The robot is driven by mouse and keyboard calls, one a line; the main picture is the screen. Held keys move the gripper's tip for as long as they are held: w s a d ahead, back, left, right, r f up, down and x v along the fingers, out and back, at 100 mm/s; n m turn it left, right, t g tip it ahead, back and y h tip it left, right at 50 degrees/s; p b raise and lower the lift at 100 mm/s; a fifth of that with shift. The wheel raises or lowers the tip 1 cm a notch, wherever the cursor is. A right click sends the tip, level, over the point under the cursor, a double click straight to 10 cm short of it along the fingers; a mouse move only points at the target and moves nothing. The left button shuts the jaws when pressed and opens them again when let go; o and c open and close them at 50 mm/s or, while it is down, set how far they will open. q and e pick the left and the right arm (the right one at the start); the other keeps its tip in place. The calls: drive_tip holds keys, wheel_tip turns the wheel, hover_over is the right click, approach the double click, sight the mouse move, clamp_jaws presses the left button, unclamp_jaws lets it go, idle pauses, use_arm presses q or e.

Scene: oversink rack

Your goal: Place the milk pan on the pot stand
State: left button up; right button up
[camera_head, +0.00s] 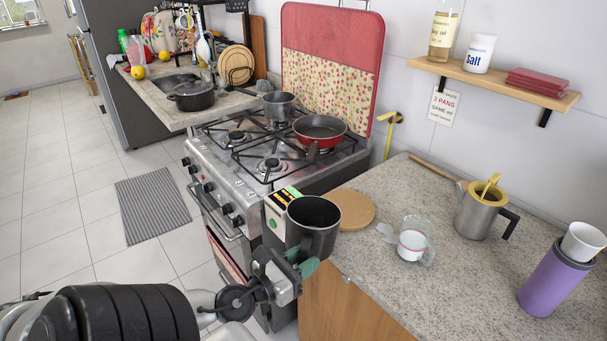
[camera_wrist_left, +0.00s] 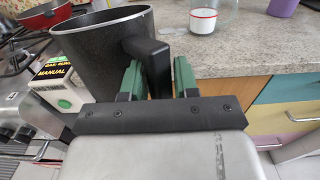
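A dark grey milk pan (camera_head: 313,222) is held up in front of the stove and counter corner. My left gripper (camera_head: 303,262) has its green fingers on either side of the pan's black handle. In the left wrist view the pan (camera_wrist_left: 100,50) is roughly upright, with its handle between the fingertips (camera_wrist_left: 158,78). The round tan board (camera_head: 354,209), which looks like the pot stand, lies bare on the counter just right of and behind the pan. The pan hides a little of its left edge. My right gripper is not in view.
The stove (camera_head: 215,160) holds a red frying pan (camera_head: 320,131) and a grey saucepan (camera_head: 278,106). On the counter (camera_head: 380,285) stand a measuring cup (camera_head: 415,240), a steel pot (camera_head: 480,212) and a purple tumbler (camera_head: 553,282). A small labelled box (camera_head: 280,212) is beside the pan. The counter front is clear.

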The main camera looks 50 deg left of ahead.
use_arm(q)
clamp_jaws()
drive_tip(key=shift+r, duration=0.1)
idle(0.4)
